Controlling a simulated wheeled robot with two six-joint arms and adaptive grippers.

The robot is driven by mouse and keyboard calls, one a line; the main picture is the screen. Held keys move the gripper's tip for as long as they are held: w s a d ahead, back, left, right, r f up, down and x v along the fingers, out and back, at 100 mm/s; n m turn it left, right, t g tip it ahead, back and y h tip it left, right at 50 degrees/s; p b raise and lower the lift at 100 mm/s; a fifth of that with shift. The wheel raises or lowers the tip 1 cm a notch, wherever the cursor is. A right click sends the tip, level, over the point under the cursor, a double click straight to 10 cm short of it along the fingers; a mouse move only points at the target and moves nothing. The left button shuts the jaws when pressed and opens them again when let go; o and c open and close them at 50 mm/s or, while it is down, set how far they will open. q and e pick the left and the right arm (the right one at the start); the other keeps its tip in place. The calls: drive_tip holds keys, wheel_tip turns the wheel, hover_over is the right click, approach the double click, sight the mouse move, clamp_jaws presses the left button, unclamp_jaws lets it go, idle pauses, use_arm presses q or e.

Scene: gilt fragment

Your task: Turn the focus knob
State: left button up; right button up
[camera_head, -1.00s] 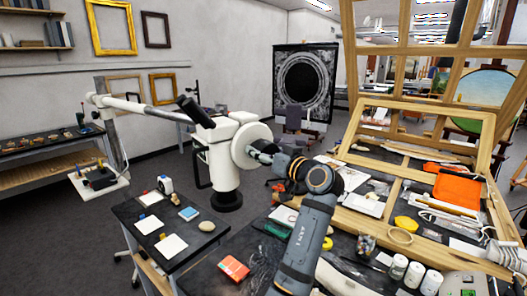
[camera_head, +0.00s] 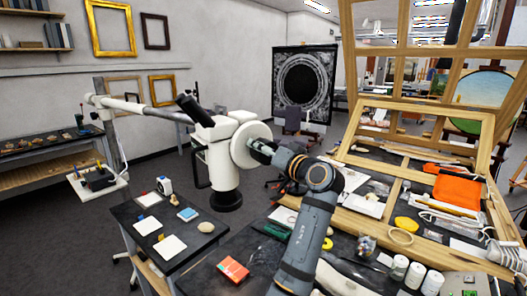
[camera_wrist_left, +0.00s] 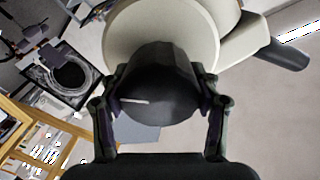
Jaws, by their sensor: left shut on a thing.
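My left gripper (camera_head: 262,151) reaches the disc side of the microscope. In the left wrist view, the left gripper's fingers (camera_wrist_left: 162,108) are shut on the knob, one on each side. In the head view the gripper mostly hides the knob. My right gripper is not in view.
A dark side table (camera_head: 165,215) with white cards and a stone stands at lower left. Open floor lies left.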

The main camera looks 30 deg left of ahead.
sight(264, 140)
use_arm(q)
drive_tip(key=o, duration=1.2)
drive_tip(key=shift+c, duration=0.2)
wheel_tip(264, 140, up, 10)
